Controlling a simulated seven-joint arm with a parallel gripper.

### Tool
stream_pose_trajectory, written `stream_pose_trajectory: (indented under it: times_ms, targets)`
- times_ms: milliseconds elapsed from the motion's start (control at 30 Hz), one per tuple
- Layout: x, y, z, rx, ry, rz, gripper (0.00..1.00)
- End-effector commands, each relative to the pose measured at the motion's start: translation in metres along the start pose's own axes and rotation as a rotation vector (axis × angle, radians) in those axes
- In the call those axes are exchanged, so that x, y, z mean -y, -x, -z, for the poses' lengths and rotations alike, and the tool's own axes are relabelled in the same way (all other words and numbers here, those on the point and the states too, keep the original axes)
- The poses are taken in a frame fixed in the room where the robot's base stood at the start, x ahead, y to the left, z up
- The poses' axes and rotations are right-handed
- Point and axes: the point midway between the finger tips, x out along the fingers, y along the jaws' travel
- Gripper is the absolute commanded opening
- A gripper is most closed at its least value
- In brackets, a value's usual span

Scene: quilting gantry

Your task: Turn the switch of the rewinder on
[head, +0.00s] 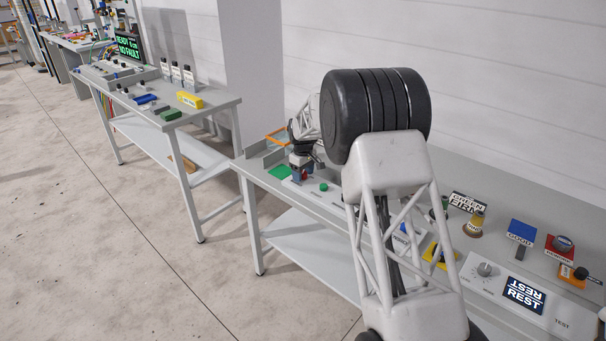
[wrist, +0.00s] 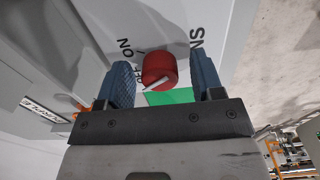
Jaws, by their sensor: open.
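A red rotary knob (wrist: 159,70) with a white pointer line sits on a pale panel (wrist: 185,25) in the wrist view. The words ON and OFF are printed to its left, and its pointer line lies slanted on the OFF side. My gripper (wrist: 164,78) is open, with one blue ribbed finger on each side of the knob. A gap shows between the knob and each finger. In the head view, my gripper (head: 302,163) is small at the far end of the bench, just above the red knob (head: 303,175). My arm hides part of that panel.
A green patch (wrist: 170,97) lies by the knob, and a green button (head: 323,187) is nearby on the panel. A low-walled grey tray with an orange frame (head: 279,136) stands behind. A control box with a REST display (head: 524,294) and several small items are at the right.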

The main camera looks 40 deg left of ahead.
Motion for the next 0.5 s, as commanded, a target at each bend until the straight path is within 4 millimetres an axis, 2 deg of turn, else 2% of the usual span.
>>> stream_pose_trajectory:
  times_ms: [300,500]
  targets:
    - [0.0000,-0.0015,0.0000,0.000,0.000,0.000,0.59]
    - [0.0000,-0.0015,0.0000,0.000,0.000,0.000,0.29]
